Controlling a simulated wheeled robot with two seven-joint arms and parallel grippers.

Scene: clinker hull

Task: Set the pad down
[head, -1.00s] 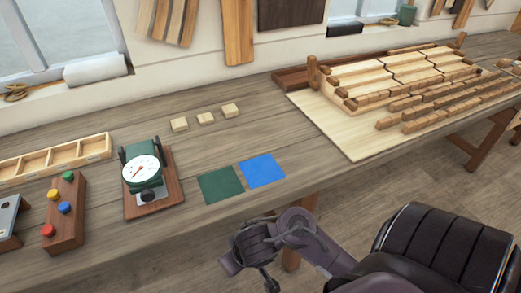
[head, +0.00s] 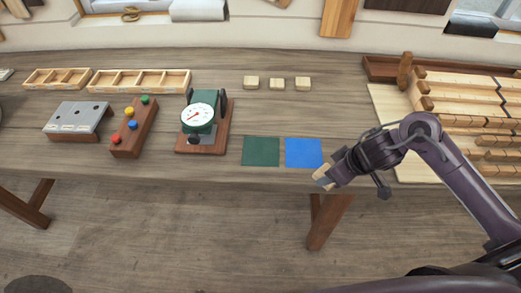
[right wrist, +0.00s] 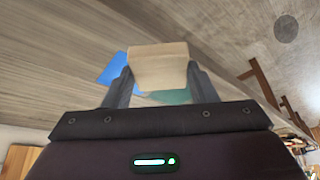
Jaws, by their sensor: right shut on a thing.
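My right gripper (head: 325,178) is shut on a pale wooden pad (right wrist: 158,66), which sits between both fingers in the right wrist view. In the head view the gripper is at the bench's front edge, just right of and in front of the blue square (head: 304,153). Only a small part of the pad shows there. A dark green square (head: 261,151) lies left of the blue one, and both look empty. Whether the pad touches anything is unclear, but it appears held clear of the bench. My left gripper is out of view.
Three pale blocks (head: 276,84) stand in a row behind the squares. A dial gauge on a wooden base (head: 219,144) stands left of the green square. A button block (head: 135,128) and divided trays (head: 140,80) are further left. The hull planks (head: 465,90) lie right.

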